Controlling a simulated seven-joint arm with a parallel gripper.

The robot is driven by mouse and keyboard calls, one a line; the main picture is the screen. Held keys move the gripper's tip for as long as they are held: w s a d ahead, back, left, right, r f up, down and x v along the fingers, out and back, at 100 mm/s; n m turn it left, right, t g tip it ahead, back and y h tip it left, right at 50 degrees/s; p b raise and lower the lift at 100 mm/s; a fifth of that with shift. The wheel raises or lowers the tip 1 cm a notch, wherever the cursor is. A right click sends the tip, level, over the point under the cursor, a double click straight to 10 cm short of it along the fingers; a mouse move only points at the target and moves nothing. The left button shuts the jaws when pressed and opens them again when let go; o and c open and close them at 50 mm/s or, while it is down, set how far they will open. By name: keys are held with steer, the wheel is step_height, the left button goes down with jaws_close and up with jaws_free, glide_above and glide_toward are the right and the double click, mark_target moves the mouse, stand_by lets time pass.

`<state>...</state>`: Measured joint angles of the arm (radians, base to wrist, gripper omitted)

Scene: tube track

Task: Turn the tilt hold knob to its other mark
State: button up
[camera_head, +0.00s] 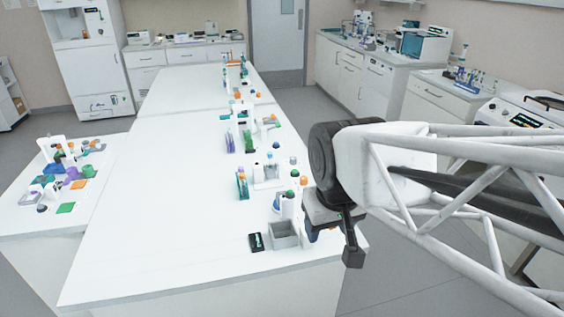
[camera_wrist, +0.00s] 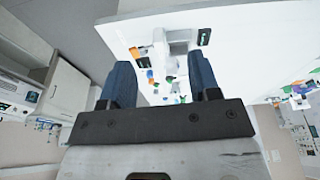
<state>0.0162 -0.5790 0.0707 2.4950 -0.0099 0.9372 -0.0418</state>
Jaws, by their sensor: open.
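My gripper (camera_head: 318,218) hangs beside the right edge of the long white bench, close to a small white apparatus (camera_head: 287,206) with a dark green round top. In the wrist view my gripper (camera_wrist: 160,62) has its two blue fingers apart, with nothing held between them. A white piece (camera_wrist: 160,46) and small coloured parts show beyond and between the fingers. The tilt hold knob and its marks are too small to make out or are hidden; I cannot tell which part it is.
A grey open box (camera_head: 284,241) and a small black device with a lit display (camera_head: 256,242) stand at the bench's near end. More small apparatus lines the bench's right side. The bench's left half is clear. A side table (camera_head: 55,222) with coloured items stands left.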

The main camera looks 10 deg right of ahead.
steer(key=w+d+n, duration=0.2)
steer(key=w, duration=0.9)
steer(key=n+g, duration=0.3)
steer(key=n, duration=0.3)
glide_above(304, 178)
steer(key=f, duration=1.3)
steer(key=shift+s+a, duration=0.2)
steer(key=shift+s, duration=0.15)
steer(key=shift+w+d+f+n, duration=0.2)
steer(key=shift+w+f+n, duration=0.15)
steer(key=shift+w, duration=0.1)
steer(key=shift+f, duration=3.9)
